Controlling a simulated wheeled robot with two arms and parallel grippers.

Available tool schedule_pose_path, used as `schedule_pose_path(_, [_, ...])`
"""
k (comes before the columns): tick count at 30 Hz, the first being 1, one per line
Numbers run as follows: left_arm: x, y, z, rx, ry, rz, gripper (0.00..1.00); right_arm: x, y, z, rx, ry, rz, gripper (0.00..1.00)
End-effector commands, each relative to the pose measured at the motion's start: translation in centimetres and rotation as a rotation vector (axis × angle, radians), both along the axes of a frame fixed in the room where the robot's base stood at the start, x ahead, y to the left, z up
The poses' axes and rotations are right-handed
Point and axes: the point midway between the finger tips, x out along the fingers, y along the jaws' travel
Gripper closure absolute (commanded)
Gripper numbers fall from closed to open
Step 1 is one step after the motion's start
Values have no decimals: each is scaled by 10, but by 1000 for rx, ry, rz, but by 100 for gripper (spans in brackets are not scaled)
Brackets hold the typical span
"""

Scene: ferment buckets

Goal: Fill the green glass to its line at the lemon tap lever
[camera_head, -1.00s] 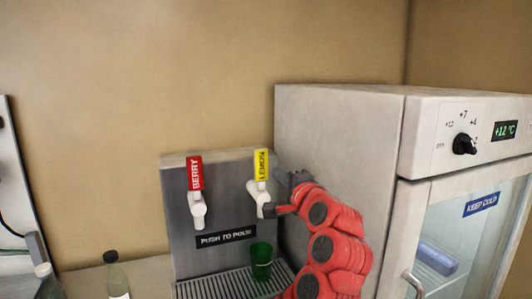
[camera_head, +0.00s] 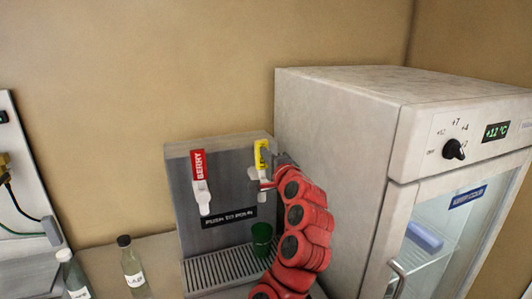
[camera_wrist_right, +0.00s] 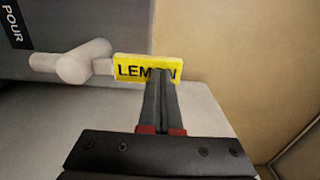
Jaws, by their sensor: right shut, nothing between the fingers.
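The green glass (camera_head: 262,240) stands upright on the drip tray (camera_head: 225,268) under the lemon tap; its fill line and contents cannot be made out. The lemon tap lever has a yellow label (camera_head: 260,153) and a white spout. In the right wrist view the yellow label (camera_wrist_right: 133,68) is right at my fingertips, which overlap its right end; I cannot tell whether they touch it. My right gripper (camera_head: 271,170) is shut and empty at the lemon lever, and it also shows in the right wrist view (camera_wrist_right: 163,80). My left gripper is not in view.
The berry tap with its red label (camera_head: 198,165) is left of the lemon tap. A white fridge (camera_head: 335,150) stands close on the right. Two bottles, one nearer the tap (camera_head: 133,268) and one farther left (camera_head: 72,278), stand on the counter.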

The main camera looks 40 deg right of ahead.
Motion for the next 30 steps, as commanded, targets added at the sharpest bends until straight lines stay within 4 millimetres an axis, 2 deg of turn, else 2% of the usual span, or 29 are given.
schedule_pose_path(10, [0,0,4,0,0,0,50,1,0,2,2,7,2,100])
schedule_pose_path(14, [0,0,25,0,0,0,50,6,0,11,13,57,6,100])
schedule_pose_path(18, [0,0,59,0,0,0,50,16,-2,18,35,160,5,100])
schedule_pose_path(24, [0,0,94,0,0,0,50,30,-6,19,73,324,4,100])
schedule_pose_path(30, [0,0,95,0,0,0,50,43,-9,7,87,363,4,100])
